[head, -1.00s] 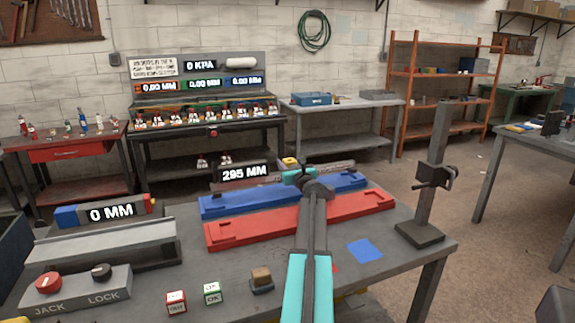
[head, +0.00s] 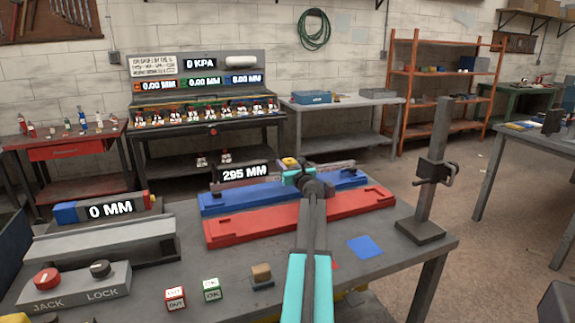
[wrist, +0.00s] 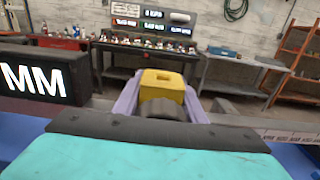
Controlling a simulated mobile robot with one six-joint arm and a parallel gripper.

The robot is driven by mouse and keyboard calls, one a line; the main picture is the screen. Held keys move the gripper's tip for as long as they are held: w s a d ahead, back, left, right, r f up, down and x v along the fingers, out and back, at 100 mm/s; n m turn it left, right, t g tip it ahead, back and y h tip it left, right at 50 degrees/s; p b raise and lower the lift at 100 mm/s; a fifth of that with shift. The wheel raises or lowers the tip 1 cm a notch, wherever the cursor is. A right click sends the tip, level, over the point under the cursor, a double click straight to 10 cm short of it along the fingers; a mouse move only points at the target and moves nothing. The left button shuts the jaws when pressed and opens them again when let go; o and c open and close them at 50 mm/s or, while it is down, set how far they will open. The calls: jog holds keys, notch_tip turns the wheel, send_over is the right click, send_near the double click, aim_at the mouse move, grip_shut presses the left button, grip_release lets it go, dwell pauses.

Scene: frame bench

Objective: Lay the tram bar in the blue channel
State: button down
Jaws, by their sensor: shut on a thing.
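The tram bar (head: 338,166) is a long grey bar with a display box (head: 244,173) reading 295 MM at its left end. A yellow block (head: 290,161) sits near its middle. My gripper (head: 299,172) is at that block; in the wrist view the block (wrist: 162,82) stands between my purple jaws, which are shut on it. The blue channel (head: 250,201) lies on the bench, just in front of and below the bar in the head view. I cannot tell whether the bar touches it. My arm hides part of the channel's middle.
A red channel (head: 260,229) lies parallel in front of the blue one. A dark upright post (head: 434,160) stands at the bench's right. A jack and lock box (head: 75,288) and a 0 MM readout (head: 110,210) are at left. A blue patch (head: 364,248) lies bare.

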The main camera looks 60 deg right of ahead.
jog(key=shift+f+b, duration=0.85)
jog(key=shift+f, duration=0.25)
dwell(0.6)
jog(key=c, duration=1)
grip_release()
jog(key=shift+r, duration=0.1)
jog(key=shift+c, duration=0.2)
jog(key=shift+f, duration=0.2)
jog(key=shift+s+a, duration=0.1)
jog(key=v, duration=1.3)
jog(key=shift+s+a+b, duration=0.25)
jog(key=shift+b, duration=0.05)
jog(key=shift+r, duration=0.15)
